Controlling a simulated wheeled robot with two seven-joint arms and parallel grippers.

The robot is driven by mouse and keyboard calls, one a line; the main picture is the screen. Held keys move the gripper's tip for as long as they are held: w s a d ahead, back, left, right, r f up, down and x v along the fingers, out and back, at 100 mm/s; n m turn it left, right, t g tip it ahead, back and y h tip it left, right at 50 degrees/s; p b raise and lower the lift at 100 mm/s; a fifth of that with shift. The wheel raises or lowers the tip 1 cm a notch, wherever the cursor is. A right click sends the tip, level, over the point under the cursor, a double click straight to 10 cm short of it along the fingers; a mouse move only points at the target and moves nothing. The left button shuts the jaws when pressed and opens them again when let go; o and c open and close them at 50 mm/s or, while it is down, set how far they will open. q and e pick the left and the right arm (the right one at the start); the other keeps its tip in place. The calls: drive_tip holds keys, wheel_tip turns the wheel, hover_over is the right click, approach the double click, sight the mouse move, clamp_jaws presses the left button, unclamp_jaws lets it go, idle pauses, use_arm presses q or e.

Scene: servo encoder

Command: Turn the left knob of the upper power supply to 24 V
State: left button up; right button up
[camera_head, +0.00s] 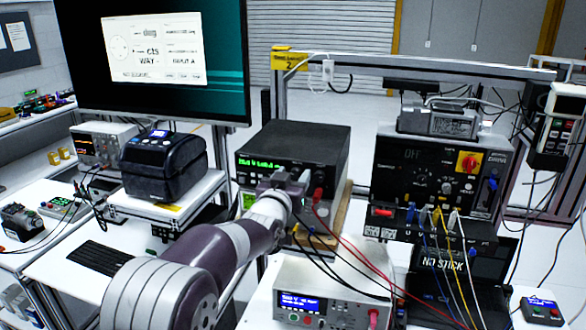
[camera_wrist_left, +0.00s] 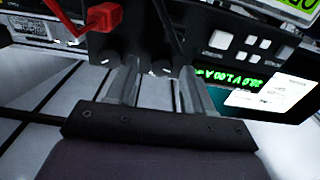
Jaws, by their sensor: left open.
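The upper power supply (camera_head: 310,143) is a black box with a green lit display (camera_head: 258,163) on its front. The left wrist view shows the front upside down, with the green display (camera_wrist_left: 228,77) on the right. There my left gripper (camera_wrist_left: 160,76) is open, with one finger on each side of a dark knob (camera_wrist_left: 163,68). Contact with it cannot be told. A second dark knob (camera_wrist_left: 108,58) lies outside the left finger. I cannot read the displayed value surely.
A red plug (camera_wrist_left: 92,20) and black lead are close to the fingers in the wrist view. Red and black cables (camera_head: 350,250) hang to the right of the gripper. A white bench instrument (camera_head: 325,300) stands below, and a black control unit (camera_head: 435,170) stands right.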

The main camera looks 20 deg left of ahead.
use_arm(q)
drive_tip(key=shift+w+f, duration=0.2)
drive_tip(key=shift+w, duration=0.3)
drive_tip(key=shift+s, duration=0.1)
clamp_jaws()
drive_tip(key=shift+f+n+b, duration=0.15)
drive_tip(key=shift+n+b, duration=0.55)
drive_tip(key=shift+b, duration=0.35)
drive_tip(key=shift+n+b, duration=0.7)
drive_tip(key=shift+b, duration=0.05)
drive_tip(key=shift+n+b, duration=0.85)
drive_tip(key=shift+n, duration=0.25)
drive_tip(key=shift+a+r+n+b, duration=0.15)
drive_tip(key=shift+n+b, duration=0.5)
drive_tip(key=shift+n, duration=0.75)
drive_tip(key=shift+r, duration=0.1)
